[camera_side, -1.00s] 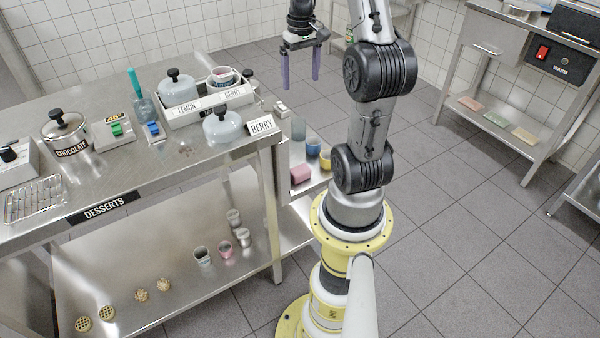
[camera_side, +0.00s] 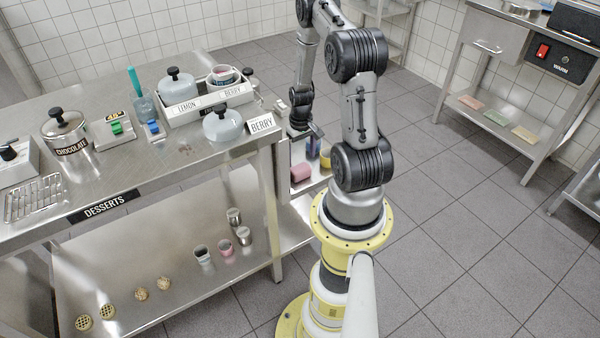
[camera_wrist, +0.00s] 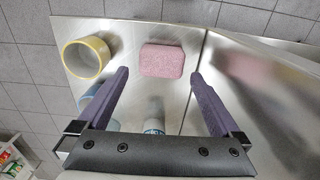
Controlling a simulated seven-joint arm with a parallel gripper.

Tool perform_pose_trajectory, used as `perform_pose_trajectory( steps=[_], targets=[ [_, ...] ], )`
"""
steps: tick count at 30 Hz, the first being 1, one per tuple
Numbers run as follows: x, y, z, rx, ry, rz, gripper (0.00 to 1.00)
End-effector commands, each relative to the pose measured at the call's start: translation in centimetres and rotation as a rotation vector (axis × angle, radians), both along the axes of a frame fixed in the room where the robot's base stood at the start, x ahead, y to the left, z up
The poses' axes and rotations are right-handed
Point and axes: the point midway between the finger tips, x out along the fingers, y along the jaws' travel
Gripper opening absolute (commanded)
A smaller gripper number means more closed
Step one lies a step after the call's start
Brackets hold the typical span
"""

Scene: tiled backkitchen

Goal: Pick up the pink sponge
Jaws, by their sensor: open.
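The pink sponge (camera_wrist: 162,60) lies flat on a metal shelf in the wrist view, just beyond and between my fingertips. In the side view the pink sponge (camera_side: 301,173) is on the small side shelf by the dessert table. My gripper (camera_wrist: 159,76) is open, with a purple finger to either side of the sponge's line and nothing between them. In the side view my gripper (camera_side: 311,147) is low over that shelf, partly hidden by my arm. How high the fingertips are above the shelf is unclear.
A yellow-rimmed cup (camera_wrist: 86,57) stands left of the sponge, with a blue cup (camera_wrist: 92,98) beside my left finger. A pale blue item (camera_wrist: 154,126) is near the palm. A raised metal edge (camera_wrist: 202,65) runs right of the sponge. The dessert table (camera_side: 180,195) stands left.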

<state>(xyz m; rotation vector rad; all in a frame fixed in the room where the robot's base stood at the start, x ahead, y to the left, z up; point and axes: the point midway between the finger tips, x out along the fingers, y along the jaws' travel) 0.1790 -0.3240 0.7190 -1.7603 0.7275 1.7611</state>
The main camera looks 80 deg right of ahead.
Motion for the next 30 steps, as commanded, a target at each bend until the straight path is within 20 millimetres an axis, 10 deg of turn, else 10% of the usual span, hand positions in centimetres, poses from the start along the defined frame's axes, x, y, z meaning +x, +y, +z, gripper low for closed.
perform_pose_trajectory(
  steps=[25,30],
  targets=[
    [0.2,0.2,-6.2,-0.001,-0.001,0.0,1.0],
    [0.2,0.2,-6.2,-0.001,-0.001,0.0,0.73]
  ],
)
